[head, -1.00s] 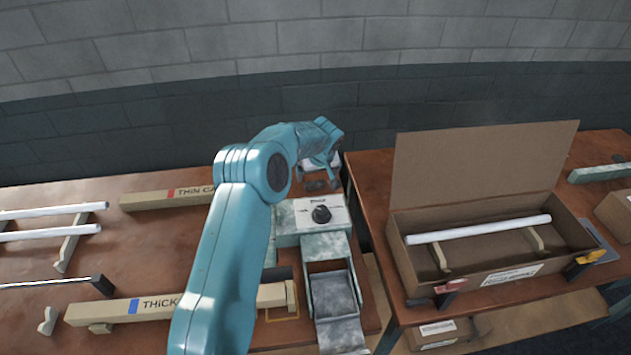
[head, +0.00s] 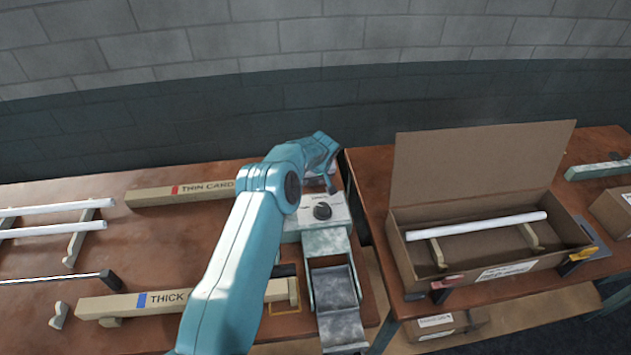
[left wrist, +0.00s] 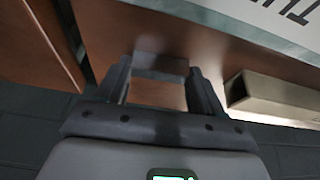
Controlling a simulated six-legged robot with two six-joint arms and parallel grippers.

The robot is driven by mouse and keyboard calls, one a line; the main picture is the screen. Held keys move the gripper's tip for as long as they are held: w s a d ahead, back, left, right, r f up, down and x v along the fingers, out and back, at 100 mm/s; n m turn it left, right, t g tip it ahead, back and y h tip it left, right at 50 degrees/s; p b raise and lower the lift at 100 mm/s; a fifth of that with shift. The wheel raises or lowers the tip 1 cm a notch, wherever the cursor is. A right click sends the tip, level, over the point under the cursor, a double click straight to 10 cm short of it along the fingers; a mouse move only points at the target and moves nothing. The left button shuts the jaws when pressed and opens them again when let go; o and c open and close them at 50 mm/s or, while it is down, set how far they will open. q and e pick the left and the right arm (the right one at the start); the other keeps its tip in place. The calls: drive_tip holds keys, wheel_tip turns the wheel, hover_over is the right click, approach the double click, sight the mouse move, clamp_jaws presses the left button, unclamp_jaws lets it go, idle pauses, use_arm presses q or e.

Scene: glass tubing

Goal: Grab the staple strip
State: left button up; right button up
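My left gripper (head: 328,184) is at the back right corner of the left table, behind the stapler-like machine (head: 322,212) with a black knob; my arm covers part of this spot. In the left wrist view the two fingers (left wrist: 160,80) stand apart, with brown tabletop showing between them. A small dark grey bar (left wrist: 160,66) lies across the gap at the fingertips. It may be the staple strip, but the view is too dark to be sure, and I cannot tell whether the fingers touch it. My right gripper is out of view.
Long beige boxes marked THIN CARD (head: 180,193) and THICK (head: 120,305) lie on the left table. White tubes (head: 50,230) rest on supports at far left. An open cardboard box (head: 400,260) with a white tube stands on the right table, across a gap.

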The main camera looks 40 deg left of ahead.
use_arm(q)
drive_tip(key=shift+f, duration=0.1)
drive_tip(key=shift+c, duration=0.5)
